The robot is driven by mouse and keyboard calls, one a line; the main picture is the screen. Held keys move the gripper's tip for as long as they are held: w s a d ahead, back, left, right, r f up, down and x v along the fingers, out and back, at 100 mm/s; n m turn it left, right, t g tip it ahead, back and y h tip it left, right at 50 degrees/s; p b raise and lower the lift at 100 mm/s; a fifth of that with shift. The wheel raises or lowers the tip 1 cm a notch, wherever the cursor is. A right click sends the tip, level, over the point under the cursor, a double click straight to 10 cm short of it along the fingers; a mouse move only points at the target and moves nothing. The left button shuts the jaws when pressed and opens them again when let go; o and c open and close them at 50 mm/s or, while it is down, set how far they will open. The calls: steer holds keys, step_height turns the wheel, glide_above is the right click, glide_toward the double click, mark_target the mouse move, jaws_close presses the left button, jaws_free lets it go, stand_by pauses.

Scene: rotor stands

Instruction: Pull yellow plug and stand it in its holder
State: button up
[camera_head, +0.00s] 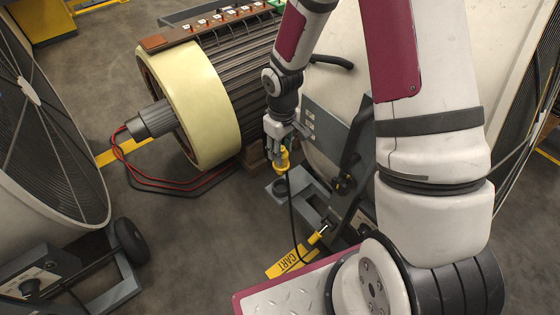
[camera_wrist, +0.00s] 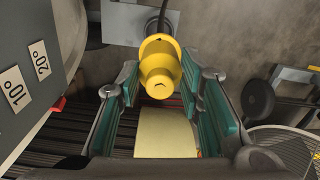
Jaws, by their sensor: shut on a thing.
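The yellow plug (camera_head: 282,161) hangs from my gripper (camera_head: 280,143) in the head view, with its black cable dropping from it toward the floor. In the wrist view the plug (camera_wrist: 160,72) lies between the two teal-padded fingers of my gripper (camera_wrist: 165,90), which are shut on it. The plug is clear of any socket in both views. The plug does not appear to be in the cup.
A motor with a cream ring (camera_head: 212,110) stands left of my gripper. A large fan (camera_head: 40,120) is at far left.

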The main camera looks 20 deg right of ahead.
mark_target(281, 172)
steer(key=shift+w+f+b, duration=0.2)
steer(key=shift+f+b, duration=0.65)
steer(key=shift+f, duration=0.05)
steer(key=shift+f+b, duration=2.15)
steer(key=shift+f, duration=0.4)
steer(key=shift+s+f+n+b, duration=0.1)
steer(key=shift+f+n+b, duration=0.3)
steer(key=shift+f, duration=0.35)
steer(key=shift+f+b, duration=0.3)
steer(key=shift+f, duration=0.05)
steer(key=shift+f, duration=0.2)
steer(key=shift+f+b, duration=0.35)
steer(key=shift+b, duration=0.1)
steer(key=shift+f+b, duration=0.5)
steer(key=shift+f, duration=0.2)
